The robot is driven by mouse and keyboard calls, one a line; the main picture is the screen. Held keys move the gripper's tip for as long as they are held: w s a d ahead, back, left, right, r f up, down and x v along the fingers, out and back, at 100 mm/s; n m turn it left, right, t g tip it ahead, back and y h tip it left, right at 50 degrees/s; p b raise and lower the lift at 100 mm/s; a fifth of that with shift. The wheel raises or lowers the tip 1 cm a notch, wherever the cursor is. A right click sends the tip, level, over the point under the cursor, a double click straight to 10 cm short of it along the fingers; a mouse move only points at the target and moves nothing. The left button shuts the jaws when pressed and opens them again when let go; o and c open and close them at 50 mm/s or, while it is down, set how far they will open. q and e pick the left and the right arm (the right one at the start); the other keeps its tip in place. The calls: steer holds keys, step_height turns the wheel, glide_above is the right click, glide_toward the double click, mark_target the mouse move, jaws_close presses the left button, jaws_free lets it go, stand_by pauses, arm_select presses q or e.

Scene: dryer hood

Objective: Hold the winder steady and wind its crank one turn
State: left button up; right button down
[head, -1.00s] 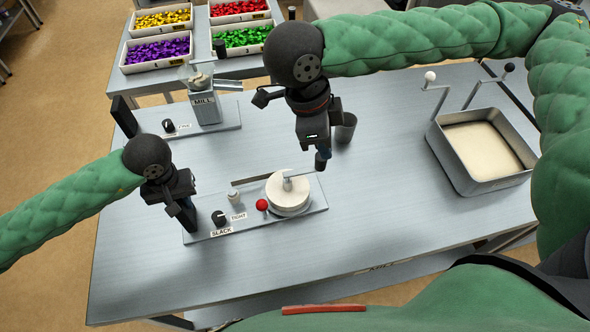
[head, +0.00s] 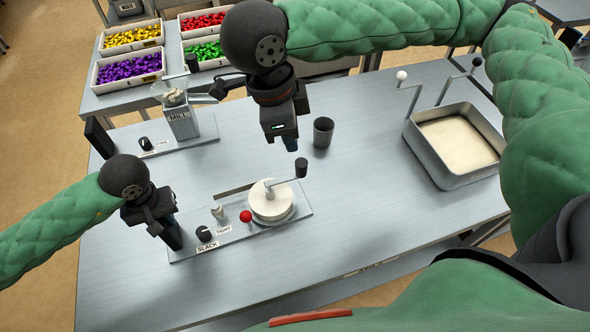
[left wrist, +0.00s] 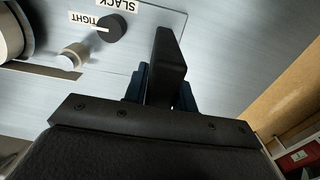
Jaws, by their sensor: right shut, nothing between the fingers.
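The winder has a grey plate (head: 187,254), a cream drum (head: 270,204) and a crank whose black knob (head: 301,168) is up and right of the drum. A red ball (head: 246,216) sits beside the drum. A dial (head: 204,233) lies between SLACK and TIGHT labels; in the left wrist view its white mark points toward TIGHT. My left gripper (head: 170,228) is shut on the winder's upright black post (left wrist: 167,65), its blue fingers on both sides. My right gripper (head: 291,146) is shut and empty, above and behind the crank knob, apart from it.
A dark cup (head: 323,132) stands right of my right gripper. The mill (head: 182,122) is at the back left. A metal tray (head: 412,148) with cranks stands at the right. Colored bins (head: 128,72) are on another table behind. The front table is clear.

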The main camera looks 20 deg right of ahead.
arm_select(q)
steer(key=o, duration=0.4)
steer(key=shift+w, duration=0.1)
steer(key=shift+r, duration=0.1)
step_height(320, 180, up, 12)
steer(key=shift+f, duration=0.15)
